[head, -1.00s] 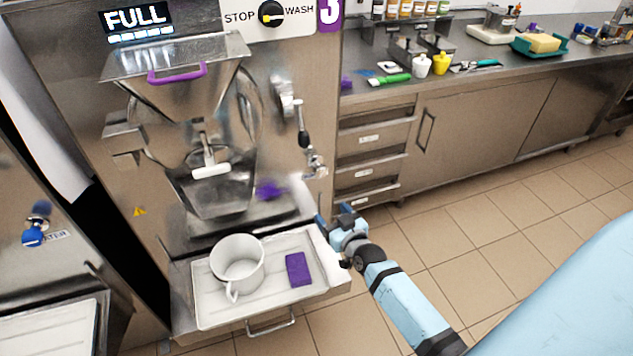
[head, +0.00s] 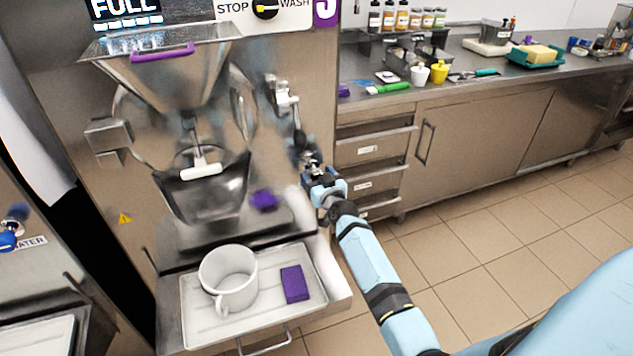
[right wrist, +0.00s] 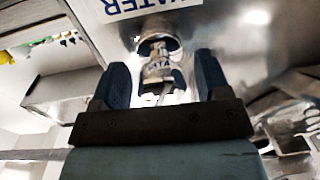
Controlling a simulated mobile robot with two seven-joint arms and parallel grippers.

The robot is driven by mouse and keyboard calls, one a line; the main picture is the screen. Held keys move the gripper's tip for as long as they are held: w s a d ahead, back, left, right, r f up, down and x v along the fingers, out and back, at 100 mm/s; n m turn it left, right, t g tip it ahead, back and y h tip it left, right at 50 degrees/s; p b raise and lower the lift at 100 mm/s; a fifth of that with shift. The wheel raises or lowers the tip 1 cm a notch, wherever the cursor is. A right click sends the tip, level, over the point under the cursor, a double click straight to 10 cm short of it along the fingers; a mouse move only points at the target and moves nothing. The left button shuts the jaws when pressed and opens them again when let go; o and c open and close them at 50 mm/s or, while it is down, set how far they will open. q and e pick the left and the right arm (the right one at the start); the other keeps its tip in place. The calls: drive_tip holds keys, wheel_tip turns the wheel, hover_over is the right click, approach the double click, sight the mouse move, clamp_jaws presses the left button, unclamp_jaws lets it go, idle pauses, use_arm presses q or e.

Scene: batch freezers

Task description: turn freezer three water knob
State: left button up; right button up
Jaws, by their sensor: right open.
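Freezer three (head: 285,50) has a purple "3" sign, cut off at the top of the head view, and a STOP/WASH dial. Its metal water tap (head: 309,160) is on the right side of the front, partly hidden by my right gripper (head: 318,180). In the right wrist view the tap (right wrist: 158,68) lies below an upside-down WATER label (right wrist: 140,5). My right gripper (right wrist: 163,82) is open, with one dark finger on each side of the tap in that picture. I cannot tell whether the fingers touch it. My left gripper is out of view.
A white tray (head: 310,308) below the freezer holds a white jug (head: 230,278) and a purple block (head: 294,284). Another freezer's blue knob (head: 8,240) is at far left. A counter with drawers (head: 372,150) stands right; the floor before it is clear.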

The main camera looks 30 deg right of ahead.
drive_tip(key=shift+w, duration=0.3)
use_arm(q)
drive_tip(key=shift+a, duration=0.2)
use_arm(e)
drive_tip(key=shift+w, duration=0.1)
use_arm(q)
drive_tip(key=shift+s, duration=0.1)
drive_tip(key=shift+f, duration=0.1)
use_arm(e)
drive_tip(key=shift+c, duration=0.4)
drive_tip(key=c, duration=0.7)
drive_tip(key=shift+c, duration=0.7)
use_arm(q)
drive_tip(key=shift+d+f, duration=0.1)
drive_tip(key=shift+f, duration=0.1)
